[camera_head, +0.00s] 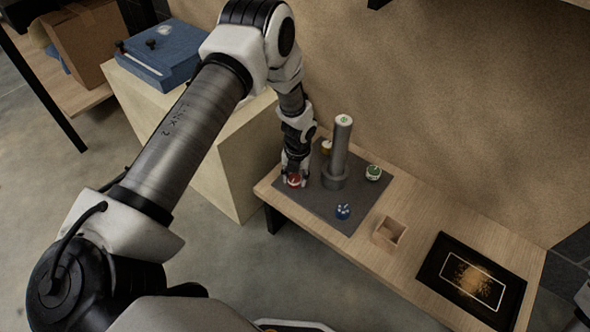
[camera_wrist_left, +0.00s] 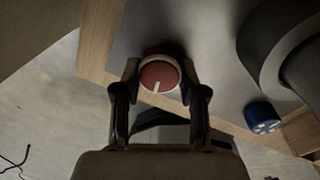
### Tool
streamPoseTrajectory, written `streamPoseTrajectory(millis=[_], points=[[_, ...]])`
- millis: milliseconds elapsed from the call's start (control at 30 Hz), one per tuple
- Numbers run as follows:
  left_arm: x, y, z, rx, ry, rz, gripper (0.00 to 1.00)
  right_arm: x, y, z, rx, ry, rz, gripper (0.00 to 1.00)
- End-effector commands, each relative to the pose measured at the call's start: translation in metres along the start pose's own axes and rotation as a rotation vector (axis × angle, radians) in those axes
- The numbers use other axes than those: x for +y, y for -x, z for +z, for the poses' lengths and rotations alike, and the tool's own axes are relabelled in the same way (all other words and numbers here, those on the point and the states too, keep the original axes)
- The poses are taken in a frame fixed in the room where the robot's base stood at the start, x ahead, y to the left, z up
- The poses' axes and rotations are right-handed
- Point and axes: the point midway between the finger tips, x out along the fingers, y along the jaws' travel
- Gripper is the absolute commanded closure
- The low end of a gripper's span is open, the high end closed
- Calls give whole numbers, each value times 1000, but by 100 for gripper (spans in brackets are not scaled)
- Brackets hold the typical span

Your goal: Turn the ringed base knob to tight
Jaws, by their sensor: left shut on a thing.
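A red knob (camera_head: 294,181) with a pale ring around its face sits at the front left part of a dark grey base plate (camera_head: 318,212). In the left wrist view the red knob (camera_wrist_left: 159,78) shows a short white mark pointing toward the bottom of the picture. My left gripper (camera_head: 295,177) comes down from above and is shut on the red knob, with one finger on each side of it. In the left wrist view my left gripper (camera_wrist_left: 160,72) has its fingertips at the knob's sides.
A grey post (camera_head: 340,150) with a green-marked top stands on the plate. Around it are a green knob (camera_head: 373,172), a blue knob (camera_head: 343,211) and an orange-brown knob (camera_head: 327,146).

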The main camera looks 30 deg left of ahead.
Motion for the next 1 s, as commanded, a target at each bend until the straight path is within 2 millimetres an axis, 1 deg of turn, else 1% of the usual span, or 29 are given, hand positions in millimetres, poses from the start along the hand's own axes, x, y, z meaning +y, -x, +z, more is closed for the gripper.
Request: streamPoseTrajectory(millis=[200,633,667,700,1000], points=[[0,-1,0,-2,-52,0,93,0,0,0,0,0,0,60],[0,-1,-1,-2,-60,0,93,0,0,0,0,0,0,60],[0,-1,-1,-2,-59,0,48,0,0,0,0,0,0,60],[0,-1,0,-2,-59,0,34,0,0,0,0,0,0,60],[0,0,0,-3,-59,0,33,0,0,0,0,0,0,60]])
